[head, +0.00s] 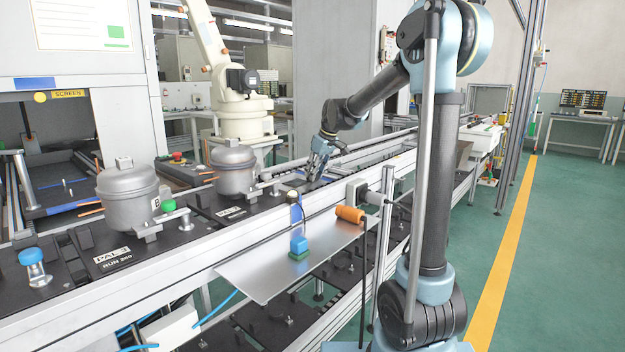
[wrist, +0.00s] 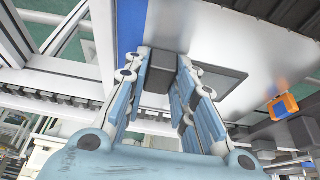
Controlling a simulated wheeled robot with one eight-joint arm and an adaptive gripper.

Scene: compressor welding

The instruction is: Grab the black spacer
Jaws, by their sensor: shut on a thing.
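The black spacer (wrist: 160,72) shows in the wrist view as a dark grey block between my fingertips. My gripper (wrist: 160,80) is shut on it, with the pale blue fingers on its left and right sides. In the head view my gripper (head: 314,176) points down over the far part of the conveyor line, beyond the second compressor. The spacer cannot be made out there. The wrist view does not clearly show whether the spacer touches the surface behind it.
Two grey compressors (head: 128,193) (head: 234,168) stand on black pallets along the conveyor. A metal shelf (head: 255,285) in front bears a blue-green block (head: 299,246) and an orange-handled tool (head: 350,214). A white robot arm (head: 237,118) stands behind the line. The green floor at right is clear.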

